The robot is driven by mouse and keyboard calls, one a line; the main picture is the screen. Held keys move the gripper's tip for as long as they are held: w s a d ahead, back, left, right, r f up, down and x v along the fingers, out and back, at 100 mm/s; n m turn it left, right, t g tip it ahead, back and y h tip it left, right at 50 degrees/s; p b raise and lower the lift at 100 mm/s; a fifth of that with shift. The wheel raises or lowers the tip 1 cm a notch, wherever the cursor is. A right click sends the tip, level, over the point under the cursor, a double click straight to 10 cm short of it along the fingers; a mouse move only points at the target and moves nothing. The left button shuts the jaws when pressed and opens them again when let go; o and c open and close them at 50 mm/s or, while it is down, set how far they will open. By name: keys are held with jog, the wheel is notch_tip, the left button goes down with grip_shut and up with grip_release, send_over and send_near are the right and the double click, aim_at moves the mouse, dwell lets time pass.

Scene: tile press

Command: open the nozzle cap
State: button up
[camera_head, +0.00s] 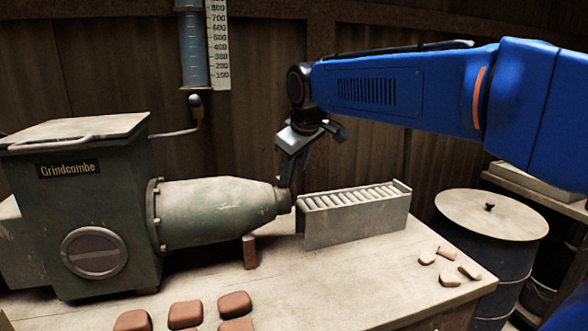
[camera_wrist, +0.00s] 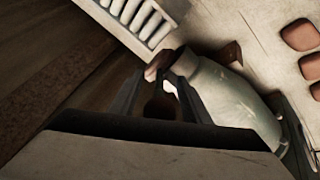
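The green press narrows to a grey-green nozzle (camera_head: 215,208) pointing right; the nozzle also shows in the wrist view (camera_wrist: 238,105). A cap cannot be clearly told apart at the nozzle's right end, which is partly behind my fingers. My gripper (camera_head: 286,182) points down at that end, close to it; contact cannot be told. In the wrist view my gripper (camera_wrist: 158,92) has its two fingers apart, with a dark brownish shape between them. Whether they touch that shape is unclear. A small pinkish-brown piece shows just beyond the fingertips.
A grey roller rack (camera_head: 350,222) stands just right of the nozzle end, leaving a narrow gap. A small brown block (camera_head: 249,252) stands under the nozzle. Reddish tiles (camera_head: 185,314) lie at the front, broken pieces (camera_head: 449,279) at the right. The bench's front middle is clear.

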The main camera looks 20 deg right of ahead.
jog(key=v, duration=1.7)
jog(key=shift+r, duration=0.15)
jog(key=shift+s, duration=0.1)
